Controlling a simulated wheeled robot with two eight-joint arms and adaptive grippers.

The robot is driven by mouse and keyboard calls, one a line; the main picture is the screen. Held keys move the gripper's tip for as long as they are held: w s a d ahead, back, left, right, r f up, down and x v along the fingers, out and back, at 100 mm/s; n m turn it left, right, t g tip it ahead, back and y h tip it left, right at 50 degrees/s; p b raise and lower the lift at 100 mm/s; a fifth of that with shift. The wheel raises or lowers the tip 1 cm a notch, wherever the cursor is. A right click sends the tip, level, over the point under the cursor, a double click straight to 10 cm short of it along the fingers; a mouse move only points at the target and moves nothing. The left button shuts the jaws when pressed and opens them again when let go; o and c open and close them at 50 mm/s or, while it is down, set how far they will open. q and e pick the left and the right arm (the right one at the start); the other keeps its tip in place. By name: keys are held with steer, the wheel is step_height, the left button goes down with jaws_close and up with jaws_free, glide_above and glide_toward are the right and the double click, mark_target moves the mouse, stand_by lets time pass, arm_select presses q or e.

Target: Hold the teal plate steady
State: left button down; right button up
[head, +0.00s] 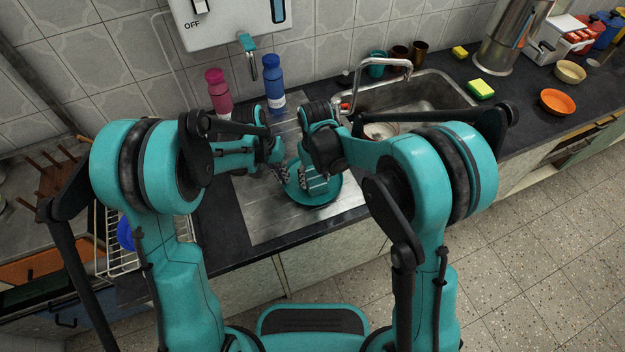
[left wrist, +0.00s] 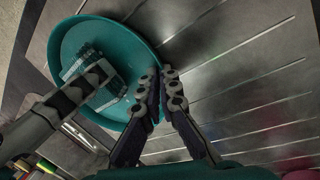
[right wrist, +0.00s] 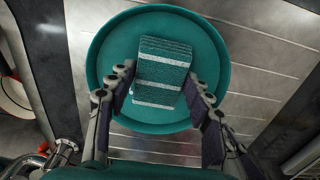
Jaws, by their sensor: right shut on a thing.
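The teal plate (head: 322,196) lies on the steel drainboard, partly covered by my arms in the head view. It shows as a round dish in the left wrist view (left wrist: 125,50) and right wrist view (right wrist: 110,45). My right gripper (right wrist: 160,88) is shut on a teal sponge with white stripes (right wrist: 162,65), over the middle of the plate. My left gripper (left wrist: 161,78) is at the plate's rim, its fingertips close together with a narrow gap. I cannot tell whether they grip the rim.
A pink bottle (head: 218,95) and a blue bottle (head: 273,85) stand behind the drainboard (head: 258,222). The sink (head: 440,92) with its tap is to the right. A dish rack (head: 105,230) is at the left. My two arms are close together over the plate.

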mark_target(311, 170)
steer(key=shift+f, duration=0.45)
steer(key=shift+w+a, duration=0.35)
steer(key=shift+w, duration=0.5)
steer(key=shift+w+a, duration=0.3)
steer(key=shift+w, duration=0.55)
steer(key=shift+s+f, duration=0.1)
steer(key=shift+c, duration=0.4)
steer(key=shift+s+d, duration=0.35)
steer(key=shift+s, duration=0.5)
steer(key=shift+s+d, duration=0.3)
steer(key=shift+s, duration=0.55)
steer(key=shift+a, duration=0.25)
